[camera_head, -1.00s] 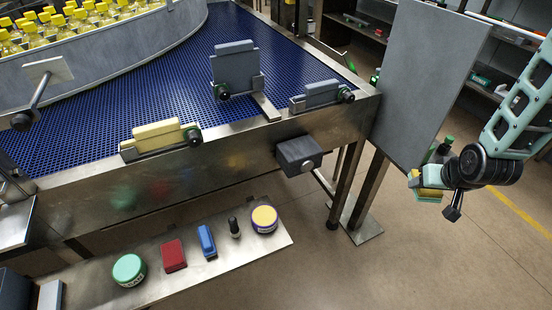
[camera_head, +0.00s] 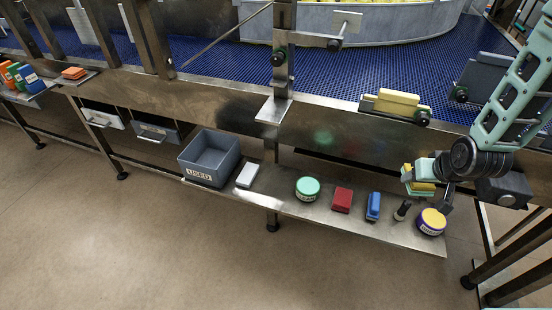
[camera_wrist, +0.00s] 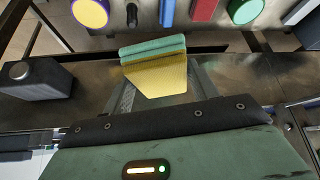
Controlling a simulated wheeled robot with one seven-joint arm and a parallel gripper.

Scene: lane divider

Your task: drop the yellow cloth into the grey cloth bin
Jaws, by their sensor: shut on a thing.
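My gripper (camera_head: 420,182) is at the right of the head view, above the right end of the low steel shelf. It is shut on a folded yellow cloth (camera_wrist: 158,78), which has a green layer along its far edge in the wrist view. The cloth also shows in the head view (camera_head: 424,187), partly covered by the gripper. A grey bin (camera_head: 212,173) labelled "USED" stands left of centre at the left end of the shelf. Its visible inside looks empty. The gripper is well to the right of the bin.
A steel post (camera_head: 282,60) and conveyor edge stand behind. Floor in front is clear.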

